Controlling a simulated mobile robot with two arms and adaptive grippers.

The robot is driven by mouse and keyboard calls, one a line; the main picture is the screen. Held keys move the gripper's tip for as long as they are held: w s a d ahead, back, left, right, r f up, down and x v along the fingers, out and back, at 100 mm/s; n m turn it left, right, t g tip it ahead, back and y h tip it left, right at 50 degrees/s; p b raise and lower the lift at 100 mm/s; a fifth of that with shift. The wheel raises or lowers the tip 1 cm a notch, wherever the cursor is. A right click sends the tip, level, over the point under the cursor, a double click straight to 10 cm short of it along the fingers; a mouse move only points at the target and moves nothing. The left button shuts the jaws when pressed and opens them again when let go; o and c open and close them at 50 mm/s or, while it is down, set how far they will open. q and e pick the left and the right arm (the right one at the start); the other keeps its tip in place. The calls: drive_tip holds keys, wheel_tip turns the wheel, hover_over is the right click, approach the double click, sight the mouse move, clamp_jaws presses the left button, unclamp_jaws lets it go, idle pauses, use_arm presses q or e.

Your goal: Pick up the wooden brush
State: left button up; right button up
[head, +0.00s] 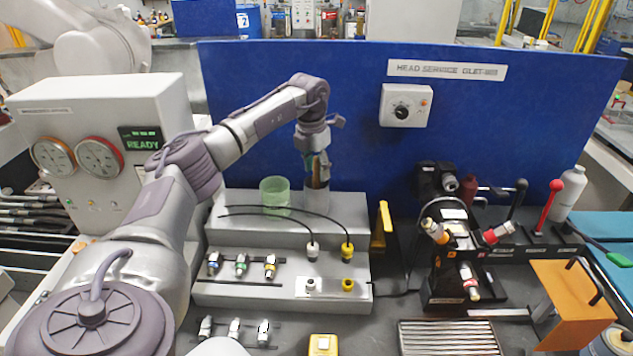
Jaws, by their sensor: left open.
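My left gripper (317,150) points down over a grey cup (317,197) on the back step of the grey bench block. It is open, with its fingers around or just in front of slim upright handles that rise from the cup. One handle looks brown, like the wooden brush (324,171), and a green one is beside it. The brush is small and partly hidden by the gripper, and its bristles do not show clearly. I cannot tell whether the fingers touch it. My right gripper is not in view.
A translucent green beaker (274,193) stands close left of the cup. Two black cables arch across the step to connectors in front. The blue panel (260,75) rises behind. A microscope-like device (452,245) and an orange plate (570,300) stand to the right.

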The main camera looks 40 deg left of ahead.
use_arm(q)
drive_tip(key=shift+w+f, duration=0.15)
drive_tip(key=shift+f, duration=0.6)
clamp_jaws()
drive_tip(key=shift+r, duration=0.1)
